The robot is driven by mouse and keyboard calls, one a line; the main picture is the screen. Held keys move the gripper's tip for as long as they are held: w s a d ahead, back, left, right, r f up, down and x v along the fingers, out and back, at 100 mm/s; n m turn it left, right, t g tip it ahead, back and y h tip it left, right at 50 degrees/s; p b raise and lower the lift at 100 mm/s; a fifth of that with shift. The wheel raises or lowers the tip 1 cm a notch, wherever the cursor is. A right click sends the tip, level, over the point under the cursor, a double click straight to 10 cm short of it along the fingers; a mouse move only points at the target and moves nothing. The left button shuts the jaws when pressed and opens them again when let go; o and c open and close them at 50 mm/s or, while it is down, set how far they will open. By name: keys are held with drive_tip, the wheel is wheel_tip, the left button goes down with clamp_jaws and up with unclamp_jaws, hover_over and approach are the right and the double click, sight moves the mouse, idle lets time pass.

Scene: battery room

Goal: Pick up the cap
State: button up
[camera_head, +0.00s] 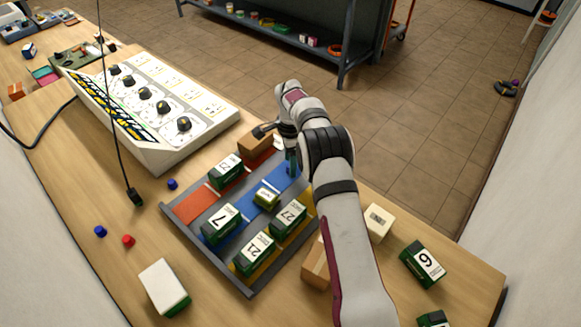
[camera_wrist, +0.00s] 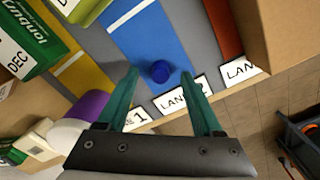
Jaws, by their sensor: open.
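In the wrist view a round blue cap (camera_wrist: 160,72) sits on the blue lane of the tray, near that lane's label. My gripper (camera_wrist: 159,79) is open, with one teal finger on either side of the cap in the picture. I cannot tell how high the fingertips are above it, and nothing is held. In the head view my gripper (camera_head: 291,162) points down at the far end of the blue lane (camera_head: 278,187). The cap under it is hidden there by the gripper and arm.
The grey tray (camera_head: 207,262) holds several green boxes, such as box 7 (camera_head: 222,224). A brown carton (camera_head: 257,143) stands left of the gripper. Two other blue caps (camera_head: 172,184) and a red cap (camera_head: 128,240) lie left of the tray. A purple-and-white object (camera_wrist: 80,108) is near the left finger.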

drive_tip(key=shift+f, duration=0.4)
clamp_jaws()
drive_tip(key=shift+r, duration=0.1)
